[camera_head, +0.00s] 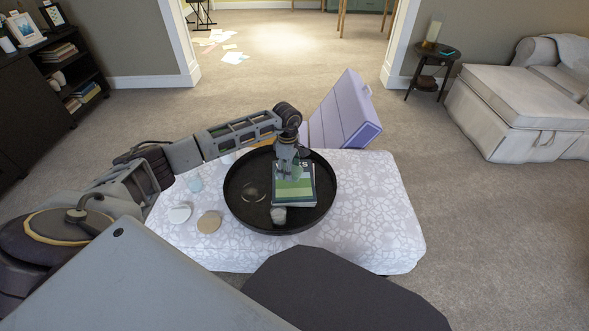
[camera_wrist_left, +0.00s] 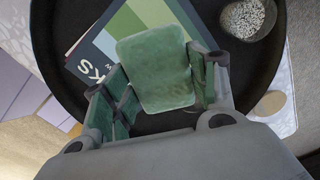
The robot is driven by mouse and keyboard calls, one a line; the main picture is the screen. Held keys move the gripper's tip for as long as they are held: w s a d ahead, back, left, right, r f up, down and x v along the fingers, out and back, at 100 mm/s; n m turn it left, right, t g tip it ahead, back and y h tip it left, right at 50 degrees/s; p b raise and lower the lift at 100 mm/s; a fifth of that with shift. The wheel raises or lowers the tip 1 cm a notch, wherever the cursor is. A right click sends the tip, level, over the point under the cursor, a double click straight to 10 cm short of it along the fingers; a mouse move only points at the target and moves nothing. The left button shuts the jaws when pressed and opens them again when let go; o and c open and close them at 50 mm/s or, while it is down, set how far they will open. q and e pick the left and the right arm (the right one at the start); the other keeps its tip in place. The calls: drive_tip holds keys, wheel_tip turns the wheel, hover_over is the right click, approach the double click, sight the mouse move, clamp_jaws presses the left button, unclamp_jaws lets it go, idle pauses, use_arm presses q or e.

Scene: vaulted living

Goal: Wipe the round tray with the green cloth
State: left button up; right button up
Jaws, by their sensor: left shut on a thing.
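The round tray (camera_head: 242,208) is black with a raised rim and lies on a patterned ottoman; its dark surface also shows in the wrist view (camera_wrist_left: 60,45). My left gripper (camera_head: 288,172) is over the tray, above a book with green stripes (camera_head: 295,192). In the wrist view my left gripper (camera_wrist_left: 160,85) is shut on the green cloth (camera_wrist_left: 155,75), which sits between its fingers in front of the book (camera_wrist_left: 150,18). I cannot tell whether the cloth touches anything below it. My right gripper is out of view.
Beside the tray on the ottoman (camera_head: 385,215) are a white disc (camera_head: 179,213), a tan disc (camera_head: 209,222) and a pale cup (camera_head: 195,184). A purple case (camera_head: 345,115) stands behind.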

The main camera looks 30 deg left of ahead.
use_arm(q)
drive_tip(key=a+n, duration=0.1)
drive_tip(key=n, duration=0.1)
drive_tip(key=a+n, duration=0.1)
drive_tip(key=shift+s+a+f+n, duration=0.15)
drive_tip(key=shift+a+f+n, duration=0.1)
drive_tip(key=shift+f+n, duration=0.15)
drive_tip(key=a+n, duration=0.2)
drive_tip(key=shift+s+f+n, duration=0.15)
drive_tip(key=shift+n, duration=0.25)
drive_tip(key=s+a+f+n+p, duration=0.1)
drive_tip(key=s+a+n, duration=0.1)
drive_tip(key=a+n, duration=0.9)
drive_tip(key=n, duration=0.5)
drive_tip(key=shift+s+a+f, duration=0.35)
drive_tip(key=shift+a+f, duration=0.05)
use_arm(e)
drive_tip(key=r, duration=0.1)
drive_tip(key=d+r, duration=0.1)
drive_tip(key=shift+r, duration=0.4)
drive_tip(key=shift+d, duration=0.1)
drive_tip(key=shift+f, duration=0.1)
